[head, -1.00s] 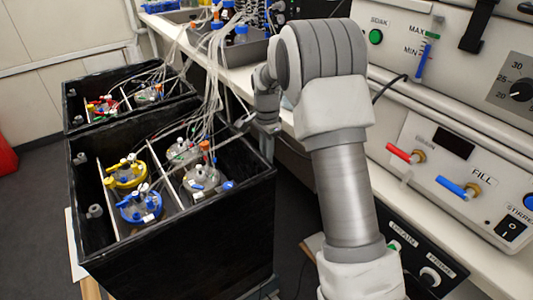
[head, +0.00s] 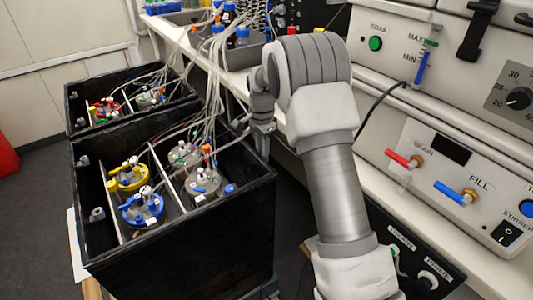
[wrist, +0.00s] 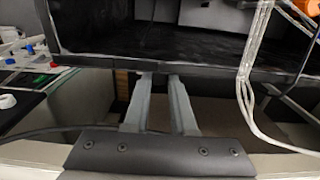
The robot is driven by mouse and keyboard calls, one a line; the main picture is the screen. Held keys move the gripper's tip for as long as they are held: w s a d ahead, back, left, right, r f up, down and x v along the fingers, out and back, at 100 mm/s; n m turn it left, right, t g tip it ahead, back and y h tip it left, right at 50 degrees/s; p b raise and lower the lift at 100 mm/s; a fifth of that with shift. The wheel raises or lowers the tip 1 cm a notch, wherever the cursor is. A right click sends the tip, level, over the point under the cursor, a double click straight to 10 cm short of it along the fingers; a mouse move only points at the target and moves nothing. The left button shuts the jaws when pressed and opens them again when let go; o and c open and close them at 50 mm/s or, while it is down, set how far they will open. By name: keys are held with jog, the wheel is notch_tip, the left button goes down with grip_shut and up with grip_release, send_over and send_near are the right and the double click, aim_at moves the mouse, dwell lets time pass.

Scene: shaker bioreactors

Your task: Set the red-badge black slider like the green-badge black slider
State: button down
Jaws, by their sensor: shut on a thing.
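I cannot make out a red-badge or green-badge black slider in either view. In the wrist view my gripper (wrist: 160,78) has its two pale fingers a little apart, with the tips at the dark rim of a black open box (wrist: 100,64). The fingers appear shut on that rim or on a dark part at it; the contact is too dark to tell which.
The front box holds vessels with yellow (head: 128,178) and blue (head: 142,208) lids. A second black box (head: 75,115) stands behind it. Thin tubes (head: 208,100) rise close to my arm. A bench with a control panel (head: 440,175) stands at right.

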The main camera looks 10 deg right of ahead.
jog(key=shift+w+a+p, duration=0.2)
jog(key=shift+w+a, duration=0.05)
jog(key=shift+w, duration=0.35)
jog(key=shift+w+a+p, duration=0.2)
jog(key=shift+w, duration=0.35)
jog(key=c, duration=0.7)
grip_release()
notch_tip(320, 180, up, 18)
jog(key=p, duration=0.3)
jog(key=shift+f, duration=0.25)
jog(key=shift+s+p, duration=0.1)
jog(key=shift+p, duration=0.2)
